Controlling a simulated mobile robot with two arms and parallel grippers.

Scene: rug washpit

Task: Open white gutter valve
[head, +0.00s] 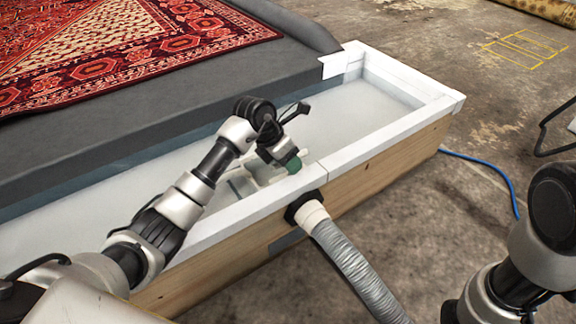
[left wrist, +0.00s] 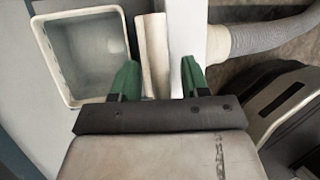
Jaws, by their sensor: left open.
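My left gripper (head: 290,164) reaches down into the white gutter (head: 390,88), close to its near wall. In the left wrist view, its green fingers (left wrist: 158,66) are open and apart. A pale upright bar (left wrist: 152,45), seemingly the white valve's handle, lies between and just beyond the fingertips. I cannot tell whether either finger touches it. A square white box (left wrist: 66,98) with a hollow inside stands to its left. In the head view, white valve parts (head: 243,184) show low in the gutter, partly hidden by my left arm. My right gripper is out of view.
A ribbed grey hose (head: 350,262) leaves the gutter's wooden front (head: 390,155). A red patterned rug (head: 90,50) lies on the dark platform (head: 240,75) behind. A blue cable (head: 490,165) crosses the concrete floor at right.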

